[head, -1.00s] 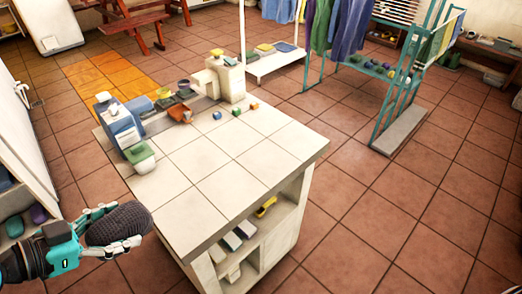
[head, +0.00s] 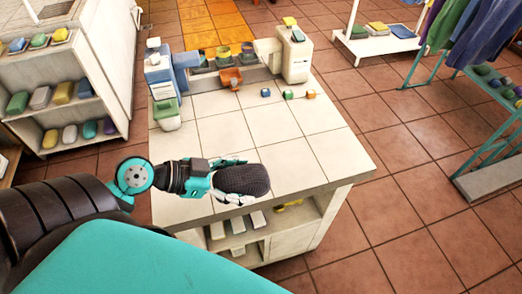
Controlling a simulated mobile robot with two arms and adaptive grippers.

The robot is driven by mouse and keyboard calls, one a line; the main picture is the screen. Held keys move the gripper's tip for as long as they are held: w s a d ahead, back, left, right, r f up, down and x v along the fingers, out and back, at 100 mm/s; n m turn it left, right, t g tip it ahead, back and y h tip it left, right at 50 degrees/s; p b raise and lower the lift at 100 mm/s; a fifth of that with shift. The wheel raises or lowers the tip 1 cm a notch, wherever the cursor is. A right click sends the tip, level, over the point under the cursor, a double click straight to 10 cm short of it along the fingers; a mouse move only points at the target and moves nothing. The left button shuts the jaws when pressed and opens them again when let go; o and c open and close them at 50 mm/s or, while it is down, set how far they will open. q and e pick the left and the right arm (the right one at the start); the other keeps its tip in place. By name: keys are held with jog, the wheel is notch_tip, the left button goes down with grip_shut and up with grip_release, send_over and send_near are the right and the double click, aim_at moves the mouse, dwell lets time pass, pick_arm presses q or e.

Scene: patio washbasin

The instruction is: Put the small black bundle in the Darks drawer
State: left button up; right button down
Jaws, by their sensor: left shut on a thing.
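The small black bundle (head: 246,180) is a dark, rounded, knitted-looking roll in the head view. My left gripper (head: 238,182) is shut on it and holds it over the front part of the white tiled counter (head: 290,150). How high it is above the tiles I cannot tell. The fingers hide part of the bundle. I cannot make out a drawer marked Darks. My right gripper is not in view.
Small blue, green and orange cubes (head: 288,95) and an orange container (head: 231,78) stand at the counter's back. A white shelf (head: 80,95) with several coloured bundles stands at the left. The counter's middle is clear. Tiled floor (head: 425,160) lies open on the right.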

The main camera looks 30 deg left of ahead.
pick_arm(q)
jog(key=shift+s+a+f+n+y, duration=0.15)
jog(key=shift+s+a+f, duration=0.05)
jog(key=shift+s+a, duration=0.2)
jog(key=shift+s+a+f+n+y, duration=0.15)
jog(key=shift+s+a, duration=0.1)
jog(key=shift+s, duration=0.15)
jog(key=w, duration=0.3)
jog(key=w+a, duration=0.1)
jog(key=w, duration=0.2)
jog(key=w+a+f, duration=0.1)
jog(key=w, duration=0.3)
jog(key=shift+a, duration=0.1)
send_over(257, 155)
jog(key=shift+s+f, duration=0.2)
jog(key=shift+f, duration=0.05)
jog(key=shift+w, duration=0.3)
jog(key=shift+w+f, duration=0.1)
jog(key=shift+f, duration=0.1)
notch_tip(257, 155, down, 3)
jog(key=shift+f+b, duration=0.15)
jog(key=shift+b, duration=0.2)
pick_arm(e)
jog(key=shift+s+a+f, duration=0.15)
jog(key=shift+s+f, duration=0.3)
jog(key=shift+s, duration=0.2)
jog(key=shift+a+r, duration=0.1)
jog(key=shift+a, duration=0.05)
